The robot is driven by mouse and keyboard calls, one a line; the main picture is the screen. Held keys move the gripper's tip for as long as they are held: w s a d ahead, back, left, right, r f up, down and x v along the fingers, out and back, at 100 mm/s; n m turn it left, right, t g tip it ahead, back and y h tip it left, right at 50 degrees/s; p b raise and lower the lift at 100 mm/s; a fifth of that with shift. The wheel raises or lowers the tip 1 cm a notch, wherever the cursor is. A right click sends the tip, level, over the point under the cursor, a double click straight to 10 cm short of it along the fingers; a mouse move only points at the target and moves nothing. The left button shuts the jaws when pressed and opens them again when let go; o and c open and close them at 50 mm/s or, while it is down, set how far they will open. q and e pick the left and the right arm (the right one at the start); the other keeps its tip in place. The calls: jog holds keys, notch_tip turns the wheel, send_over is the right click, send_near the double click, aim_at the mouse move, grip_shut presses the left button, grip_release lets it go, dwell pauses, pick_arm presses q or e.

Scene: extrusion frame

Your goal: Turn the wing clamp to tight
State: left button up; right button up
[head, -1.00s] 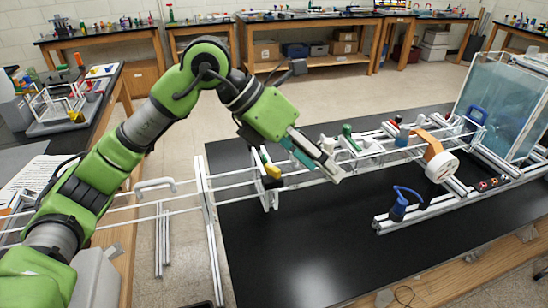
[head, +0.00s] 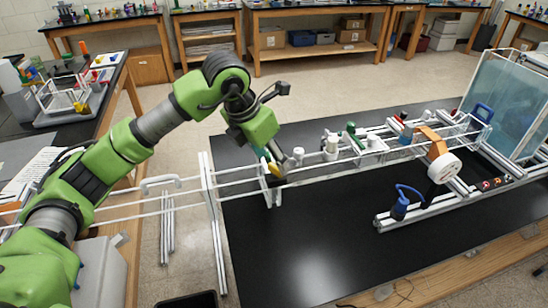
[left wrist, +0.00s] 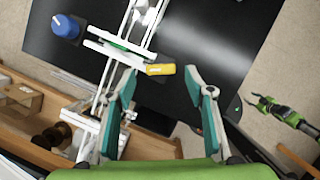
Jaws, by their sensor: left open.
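A small yellow wing handle (head: 274,169), which I take for the wing clamp, sits on the white upright at the left part of the extrusion frame. In the left wrist view the yellow handle (left wrist: 160,70) lies sideways, ahead of and between the fingertips. My left gripper (left wrist: 160,82) is open and empty, with teal-and-grey fingers apart on either side. In the head view my left gripper (head: 275,157) is just above the handle, and its fingers are partly hidden.
White rails (head: 240,178) run across the black table (head: 310,240). An orange-and-white part (head: 442,160) and a blue clamp (head: 402,205) are further right. The front of the table is clear.

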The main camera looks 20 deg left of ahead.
aim_at(275, 166)
pick_arm(q)
jog(key=shift+p+x, duration=0.35)
jog(key=shift+x, duration=1.15)
jog(key=shift+c, duration=0.5)
jog(key=shift+d, duration=0.1)
jog(key=c, duration=1)
jog(key=shift+c, duration=0.2)
